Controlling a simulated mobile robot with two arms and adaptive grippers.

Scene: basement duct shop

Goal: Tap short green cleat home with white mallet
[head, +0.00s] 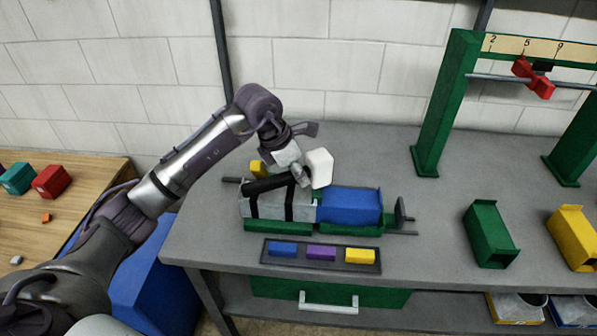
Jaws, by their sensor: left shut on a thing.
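My left gripper (301,176) is shut on the white mallet, just above the duct pieces. The mallet's white block head (319,167) is up at the right of the fingers, and a black bar, seemingly its handle (266,185), runs left over the grey duct. The grey duct (273,207) with black straps and the blue duct (350,206) lie end to end in a green fixture (278,228). A small green bit (317,213) shows at their joint; I cannot tell surely whether it is the short green cleat. My right gripper is out of view.
A dark tray (320,264) in front holds blue, purple and yellow cleats. A green frame (440,105) with a red slider (533,78) stands at the back right. Green (490,236) and yellow (573,238) duct pieces stand at the right. The bench middle right is clear.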

